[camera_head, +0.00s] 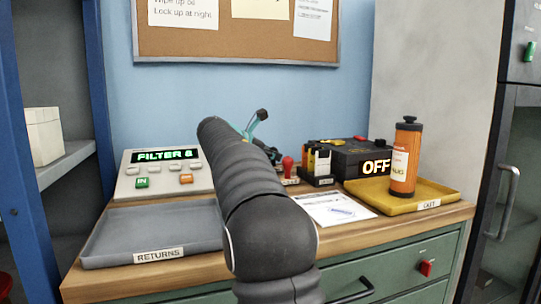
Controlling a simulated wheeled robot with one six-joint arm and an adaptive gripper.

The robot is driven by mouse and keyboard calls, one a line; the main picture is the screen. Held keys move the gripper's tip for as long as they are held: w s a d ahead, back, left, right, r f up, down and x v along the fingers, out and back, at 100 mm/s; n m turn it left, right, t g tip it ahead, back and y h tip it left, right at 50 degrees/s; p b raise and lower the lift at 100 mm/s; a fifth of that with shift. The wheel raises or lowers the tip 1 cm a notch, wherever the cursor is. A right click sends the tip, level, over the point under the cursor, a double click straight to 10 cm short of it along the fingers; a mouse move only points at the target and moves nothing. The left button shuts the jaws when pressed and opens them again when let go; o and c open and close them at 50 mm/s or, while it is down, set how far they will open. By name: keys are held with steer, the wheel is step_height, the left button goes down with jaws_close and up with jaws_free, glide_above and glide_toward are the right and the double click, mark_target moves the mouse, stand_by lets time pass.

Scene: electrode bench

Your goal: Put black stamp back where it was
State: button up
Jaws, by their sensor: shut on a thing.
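My gripper (253,126) shows only in part, as teal and dark pieces behind my own arm, above the back of the bench. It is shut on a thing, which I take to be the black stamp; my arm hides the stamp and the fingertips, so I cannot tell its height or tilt. A red stamp (288,165) stands upright just right of my arm, on a small labelled holder (291,182). The left part of that holder is hidden behind my arm.
A grey RETURNS tray (115,228) lies at left, below a FILTER panel (143,183). Right are a printed sheet (335,208), a black holder (317,168), a black OFF box (362,158) and a yellow tray (448,190) with an orange canister (405,160).

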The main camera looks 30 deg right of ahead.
steer(key=shift+f, duration=0.1)
steer(key=o, duration=0.9)
steer(key=shift+a, duration=0.15)
steer(key=v, duration=1.2)
